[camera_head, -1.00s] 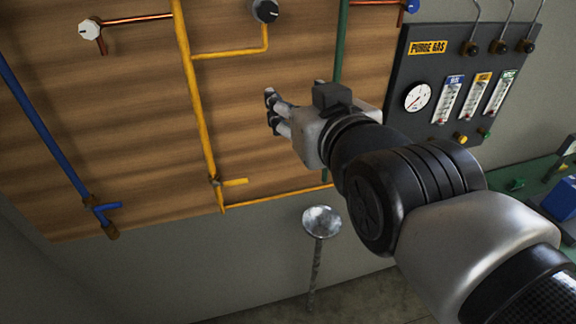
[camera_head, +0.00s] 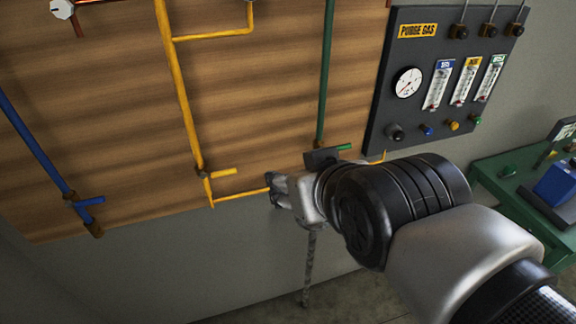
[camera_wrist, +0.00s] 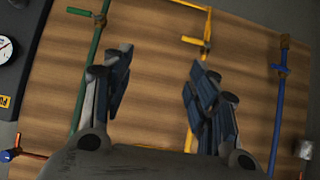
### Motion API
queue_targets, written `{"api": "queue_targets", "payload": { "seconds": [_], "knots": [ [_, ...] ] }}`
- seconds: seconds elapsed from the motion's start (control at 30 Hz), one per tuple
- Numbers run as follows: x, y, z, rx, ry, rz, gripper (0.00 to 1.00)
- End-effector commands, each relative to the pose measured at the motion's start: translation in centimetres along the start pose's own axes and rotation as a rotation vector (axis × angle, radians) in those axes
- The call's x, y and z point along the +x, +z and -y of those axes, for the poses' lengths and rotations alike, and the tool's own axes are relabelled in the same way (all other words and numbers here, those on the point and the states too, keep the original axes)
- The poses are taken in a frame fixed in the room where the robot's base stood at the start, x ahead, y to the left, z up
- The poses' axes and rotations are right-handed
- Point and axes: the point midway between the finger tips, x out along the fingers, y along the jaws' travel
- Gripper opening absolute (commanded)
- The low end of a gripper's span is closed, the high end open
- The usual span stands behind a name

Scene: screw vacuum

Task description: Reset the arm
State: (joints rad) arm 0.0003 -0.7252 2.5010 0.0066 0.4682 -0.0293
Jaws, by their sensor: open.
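My gripper (camera_head: 276,190) is in the middle of the head view, in front of the lower edge of the wooden pipe board (camera_head: 100,130). In the wrist view my gripper (camera_wrist: 160,90) shows its two fingers spread apart, with nothing between them but the board behind. The arm reaches in from the lower right of the head view. A metal stand (camera_head: 309,265) shows below the gripper, its top hidden behind the gripper.
Blue (camera_head: 35,145), yellow (camera_head: 180,100) and green (camera_head: 326,80) pipes run on the board. A dark purge gas panel (camera_head: 438,80) hangs to the right. A green table (camera_head: 510,190) with a blue item (camera_head: 558,185) stands at far right. Grey wall shows at lower left.

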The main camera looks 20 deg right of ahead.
Motion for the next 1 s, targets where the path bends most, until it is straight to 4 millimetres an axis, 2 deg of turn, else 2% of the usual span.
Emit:
{"api": "queue_targets", "payload": {
  "seconds": [0.47,0.57,0.7,0.8,0.9,1.0],
  "knots": [
    [0.0,0.3,0.0,0.0,0.0,0.007,0.54],
    [0.5,2.7,0.1,0.003,-0.001,0.069,0.54],
    [1.0,9.5,0.1,0.012,-0.002,0.258,0.54],
    [0.7,13.7,0.2,0.018,-0.001,0.386,0.54],
    [0.2,16.0,0.2,0.023,0.0,0.465,0.54],
    [-0.1,16.7,0.2,0.025,0.0,0.492,0.54]
  ]
}}
